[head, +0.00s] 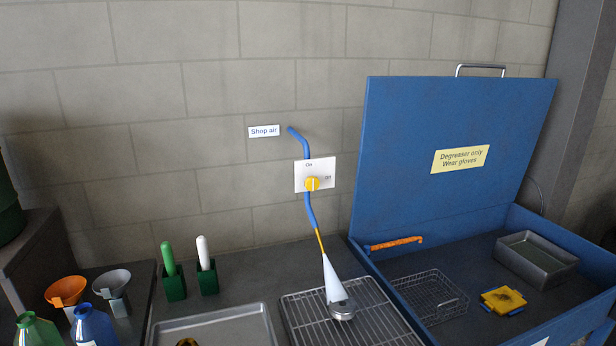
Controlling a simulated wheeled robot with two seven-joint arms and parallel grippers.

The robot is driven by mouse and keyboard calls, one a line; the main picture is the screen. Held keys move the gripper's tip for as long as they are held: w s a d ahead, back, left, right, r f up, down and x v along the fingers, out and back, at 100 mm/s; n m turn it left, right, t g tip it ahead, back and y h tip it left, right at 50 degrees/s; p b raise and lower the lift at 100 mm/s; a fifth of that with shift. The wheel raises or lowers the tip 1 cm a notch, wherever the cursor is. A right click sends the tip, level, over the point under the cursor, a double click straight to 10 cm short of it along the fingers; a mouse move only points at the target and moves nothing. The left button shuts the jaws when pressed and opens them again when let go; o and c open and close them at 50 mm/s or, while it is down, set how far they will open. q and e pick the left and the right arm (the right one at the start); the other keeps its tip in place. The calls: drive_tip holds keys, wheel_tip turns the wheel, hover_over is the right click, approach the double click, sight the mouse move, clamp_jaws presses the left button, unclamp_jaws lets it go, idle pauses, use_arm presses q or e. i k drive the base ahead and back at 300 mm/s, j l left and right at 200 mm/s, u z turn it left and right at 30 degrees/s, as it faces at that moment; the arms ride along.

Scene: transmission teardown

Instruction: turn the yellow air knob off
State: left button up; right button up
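The yellow air knob (313,184) sits on a white plate (301,178) fixed to the block wall, near the middle of the head view. "On" is printed above the knob, and a small, hard-to-read mark is to its right. I cannot tell which mark the knob points to. A blue hose (299,141) runs into the plate from above, and more hose (310,209) leaves below it to a thin yellow nozzle (320,241). A pale white cone (333,282) spreads down from the nozzle onto a round metal part (342,311). Neither gripper is in view.
The metal part lies on a wire rack (293,312). A blue degreaser bin with its lid (440,200) raised stands to the right. A metal tray (171,333), green holders (174,289), funnels (66,290) and bottles (93,326) are left.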

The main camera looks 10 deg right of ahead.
sight(312, 184)
drive_tip(key=k+l+u, duration=0.15)
drive_tip(key=u, duration=0.25)
drive_tip(key=k+l+u, duration=0.1)
drive_tip(key=u, duration=0.3)
drive_tip(key=k, duration=0.05)
